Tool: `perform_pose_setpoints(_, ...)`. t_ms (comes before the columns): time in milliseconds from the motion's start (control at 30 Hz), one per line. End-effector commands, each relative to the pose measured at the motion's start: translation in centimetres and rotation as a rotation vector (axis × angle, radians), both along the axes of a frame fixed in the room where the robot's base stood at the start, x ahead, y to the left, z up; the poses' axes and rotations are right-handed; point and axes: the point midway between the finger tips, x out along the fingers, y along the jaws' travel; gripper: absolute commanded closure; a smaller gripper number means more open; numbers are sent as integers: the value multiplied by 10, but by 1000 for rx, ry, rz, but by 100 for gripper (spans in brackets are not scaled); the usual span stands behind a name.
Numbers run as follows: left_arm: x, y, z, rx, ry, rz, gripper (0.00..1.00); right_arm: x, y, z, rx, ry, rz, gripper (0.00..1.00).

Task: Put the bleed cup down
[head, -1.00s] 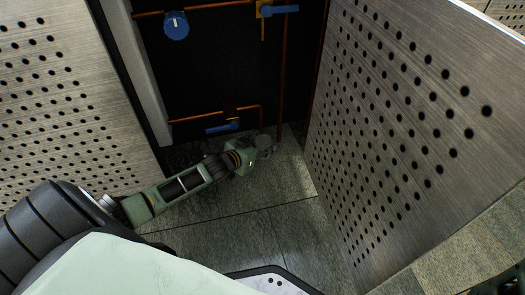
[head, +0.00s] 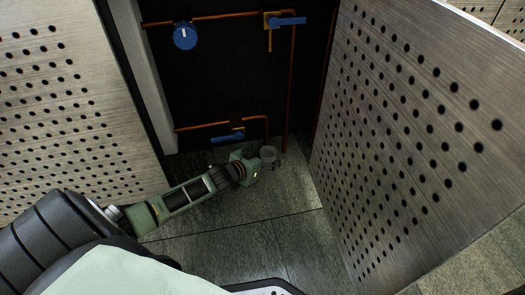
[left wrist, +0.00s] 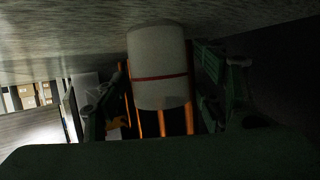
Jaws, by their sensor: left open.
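The bleed cup (head: 268,153) is a small pale cup on the floor at the foot of the pipes in the head view. In the left wrist view the cup (left wrist: 158,65) is whitish with a thin red band, and its end meets the floor surface, which appears at the top. My left gripper (head: 266,163) is low beside the cup. In the left wrist view its dark green fingers are open, one on each side of the cup, with gaps visible. Whether a fingertip still touches it is unclear. My right gripper is not in view.
Copper pipes run on the dark back panel, with a blue round gauge (head: 185,36), an upper blue-handled valve (head: 288,21) and a lower blue-handled valve (head: 229,137). Perforated metal panels stand left (head: 60,100) and right (head: 410,130). Stone floor tiles (head: 270,240) in front are clear.

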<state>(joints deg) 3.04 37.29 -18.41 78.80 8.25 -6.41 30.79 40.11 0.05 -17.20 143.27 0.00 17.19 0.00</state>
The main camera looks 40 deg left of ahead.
Motion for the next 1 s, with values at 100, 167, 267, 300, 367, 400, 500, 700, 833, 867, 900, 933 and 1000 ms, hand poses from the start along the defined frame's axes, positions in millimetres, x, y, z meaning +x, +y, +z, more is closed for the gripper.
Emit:
perform_pose_setpoints(100,-11,1,8,0,3,0,36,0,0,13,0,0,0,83)
perform_pose_setpoints(167,-19,1,13,0,4,0,36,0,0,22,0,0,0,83)
perform_pose_setpoints(267,-37,3,22,-1,4,0,36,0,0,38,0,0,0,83)
perform_pose_setpoints(300,-45,3,25,-1,5,1,36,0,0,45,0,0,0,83)
perform_pose_setpoints(367,-56,4,30,-2,4,1,36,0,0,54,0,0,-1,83)
perform_pose_setpoints(400,-64,5,33,-2,4,1,36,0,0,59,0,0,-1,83)
perform_pose_setpoints(500,-81,6,40,-2,3,1,36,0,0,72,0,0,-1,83)
perform_pose_setpoints(700,-104,8,47,1,0,0,36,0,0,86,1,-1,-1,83)
perform_pose_setpoints(833,-110,8,47,1,0,0,36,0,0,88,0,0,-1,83)
perform_pose_setpoints(867,-110,8,47,1,0,0,36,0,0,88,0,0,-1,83)
perform_pose_setpoints(900,-111,8,47,1,-1,0,36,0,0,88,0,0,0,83)
perform_pose_setpoints(933,-111,8,47,1,-1,0,36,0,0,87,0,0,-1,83)
perform_pose_setpoints(1000,-111,8,47,1,-1,0,36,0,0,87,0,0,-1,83)
